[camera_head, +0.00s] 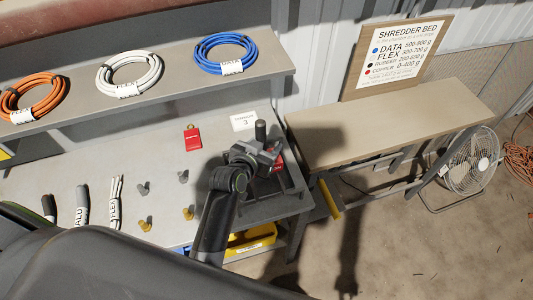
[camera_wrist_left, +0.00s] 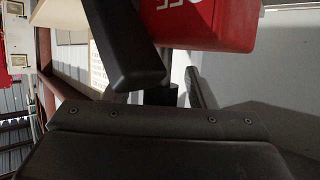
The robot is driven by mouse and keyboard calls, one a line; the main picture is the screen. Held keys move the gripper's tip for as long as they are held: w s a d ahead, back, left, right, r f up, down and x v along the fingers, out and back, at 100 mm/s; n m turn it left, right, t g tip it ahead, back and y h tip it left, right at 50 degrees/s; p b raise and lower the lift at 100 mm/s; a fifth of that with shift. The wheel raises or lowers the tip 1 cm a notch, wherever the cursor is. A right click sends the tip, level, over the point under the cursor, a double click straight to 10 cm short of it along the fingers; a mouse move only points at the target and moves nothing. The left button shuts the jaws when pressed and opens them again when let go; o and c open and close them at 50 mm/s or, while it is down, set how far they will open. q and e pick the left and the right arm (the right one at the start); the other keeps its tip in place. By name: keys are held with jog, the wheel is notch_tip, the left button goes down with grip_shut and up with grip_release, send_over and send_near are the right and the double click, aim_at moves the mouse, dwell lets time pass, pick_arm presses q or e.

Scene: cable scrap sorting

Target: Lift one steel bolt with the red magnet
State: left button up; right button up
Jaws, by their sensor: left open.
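A red block with white lettering (camera_head: 279,160), which looks like the magnet, stands at the bench's right end, partly hidden by my left gripper (camera_head: 264,154). In the left wrist view the red block (camera_wrist_left: 190,20) is close beyond a dark finger; I cannot tell whether they touch. My left gripper is open. Two grey bolts, (camera_head: 143,188) and (camera_head: 183,176), stand on the bench, left of the gripper. Two brass-coloured bolts, (camera_head: 145,224) and (camera_head: 188,212), stand nearer me. My right gripper is not in view.
A flat red tag (camera_head: 193,140) lies on the grey bench (camera_head: 110,155). Cable pieces (camera_head: 82,205) lie at left. Cable coils (camera_head: 225,53) rest on the shelf behind. A yellow bin (camera_head: 252,238) is below the front edge. A sloping tan board (camera_head: 390,125) and a fan (camera_head: 468,160) are right.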

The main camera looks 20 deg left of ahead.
pick_arm(q)
jog(key=shift+s+a+r, duration=0.1)
jog(key=shift+s+r, duration=0.15)
jog(key=shift+s, duration=0.25)
jog(key=shift+c, duration=0.2)
jog(key=shift+s+r, duration=0.1)
jog(key=shift+s, duration=0.15)
jog(key=c, duration=0.7)
jog(key=shift+w, duration=0.1)
jog(key=shift+c, duration=1.3)
grip_shut()
jog(key=shift+f, duration=0.2)
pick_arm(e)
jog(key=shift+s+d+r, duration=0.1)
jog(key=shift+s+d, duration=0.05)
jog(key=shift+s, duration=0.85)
pick_arm(q)
jog(key=shift+r, duration=0.25)
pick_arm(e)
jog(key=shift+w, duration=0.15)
